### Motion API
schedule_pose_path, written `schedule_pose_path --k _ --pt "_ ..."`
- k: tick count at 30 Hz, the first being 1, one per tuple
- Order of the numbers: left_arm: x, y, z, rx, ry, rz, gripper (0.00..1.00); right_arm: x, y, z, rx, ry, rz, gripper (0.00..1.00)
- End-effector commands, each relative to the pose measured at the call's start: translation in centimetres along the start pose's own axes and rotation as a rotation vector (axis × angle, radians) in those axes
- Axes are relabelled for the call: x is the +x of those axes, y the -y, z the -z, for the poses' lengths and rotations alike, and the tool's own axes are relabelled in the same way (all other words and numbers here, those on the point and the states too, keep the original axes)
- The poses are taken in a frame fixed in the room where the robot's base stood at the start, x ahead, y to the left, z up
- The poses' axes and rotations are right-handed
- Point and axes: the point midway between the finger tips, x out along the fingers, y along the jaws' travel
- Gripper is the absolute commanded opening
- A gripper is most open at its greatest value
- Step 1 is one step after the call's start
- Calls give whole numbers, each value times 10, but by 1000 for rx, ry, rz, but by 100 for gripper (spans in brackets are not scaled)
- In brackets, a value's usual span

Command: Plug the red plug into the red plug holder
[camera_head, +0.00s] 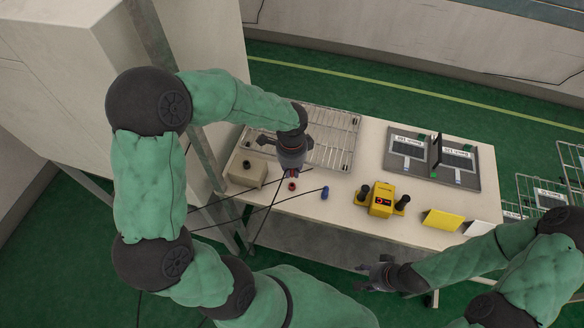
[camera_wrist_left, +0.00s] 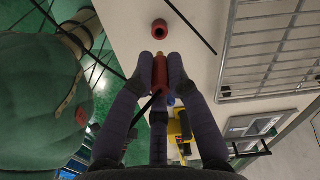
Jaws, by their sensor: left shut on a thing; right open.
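My left gripper (camera_head: 292,168) is over the near left part of the table. In the left wrist view its fingers (camera_wrist_left: 160,62) are shut on the red plug (camera_wrist_left: 160,75), which has a dark cable. The red plug holder (camera_head: 292,186) is a short red ring on the table just below the gripper. In the wrist view the holder (camera_wrist_left: 159,28) lies just beyond the plug's tip, with a gap between them in the picture. My right gripper (camera_head: 378,277) is open and empty, off the table's near edge.
A blue holder (camera_head: 325,193) stands right of the red one. A beige box (camera_head: 248,171) is at left, a wire rack (camera_head: 330,140) behind. A yellow device (camera_head: 382,200) and a grey board (camera_head: 440,162) are further right. Dark cables cross the near left edge.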

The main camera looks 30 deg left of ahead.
Motion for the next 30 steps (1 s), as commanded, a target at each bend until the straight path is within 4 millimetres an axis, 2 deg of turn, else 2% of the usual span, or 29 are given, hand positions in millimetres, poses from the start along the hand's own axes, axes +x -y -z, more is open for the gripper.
schedule_pose_path --k 3,12,30 --pt "14 0 0 0 0 -1 0 10 -4 0 0 0 0 53" --pt "35 0 0 0 0 0 0 24 -9 1 0 0 0 53" --pt "38 0 0 0 0 0 0 26 -9 1 0 0 0 53"
